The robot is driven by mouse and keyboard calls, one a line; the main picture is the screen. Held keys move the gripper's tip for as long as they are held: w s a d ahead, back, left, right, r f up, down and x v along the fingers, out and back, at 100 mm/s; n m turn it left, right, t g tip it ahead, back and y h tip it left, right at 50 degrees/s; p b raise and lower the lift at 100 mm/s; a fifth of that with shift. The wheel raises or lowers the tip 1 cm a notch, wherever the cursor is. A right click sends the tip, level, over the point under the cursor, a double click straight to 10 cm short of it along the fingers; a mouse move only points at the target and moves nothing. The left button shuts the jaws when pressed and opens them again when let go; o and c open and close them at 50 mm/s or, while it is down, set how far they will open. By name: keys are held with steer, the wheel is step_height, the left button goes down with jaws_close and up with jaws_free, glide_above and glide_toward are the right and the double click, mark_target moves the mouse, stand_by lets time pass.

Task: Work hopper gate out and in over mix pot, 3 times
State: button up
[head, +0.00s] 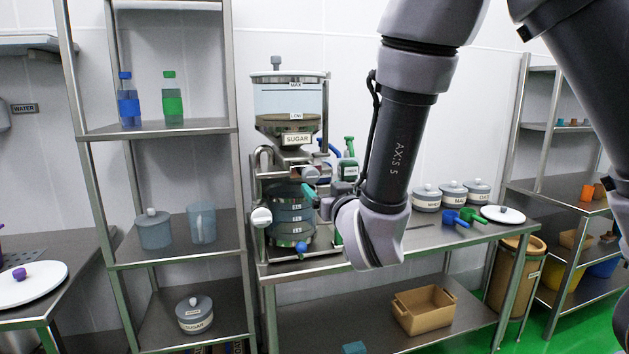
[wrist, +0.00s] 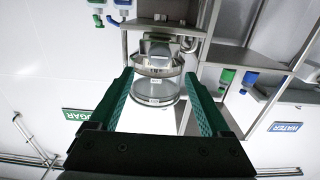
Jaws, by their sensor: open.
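The clear sugar hopper (head: 289,100) stands on a steel stand on the bench, with brown contents low inside. The blue-tinted mix pot (head: 286,215) sits below it, partly covered by my gripper. In the wrist view my gripper (wrist: 162,92) is open and empty.
A white knob (head: 261,216) sticks out at the stand's left, and a blue tap (head: 301,247) is low in front. Lidded canisters (head: 453,193) and scoops (head: 452,216) are further right. A steel shelf rack (head: 158,129) closes in the left side.

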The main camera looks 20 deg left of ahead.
mark_target(311, 175)
steer(key=x, duration=1)
steer(key=shift+w+a, duration=0.15)
steer(key=shift+w, duration=0.2)
jaws_close()
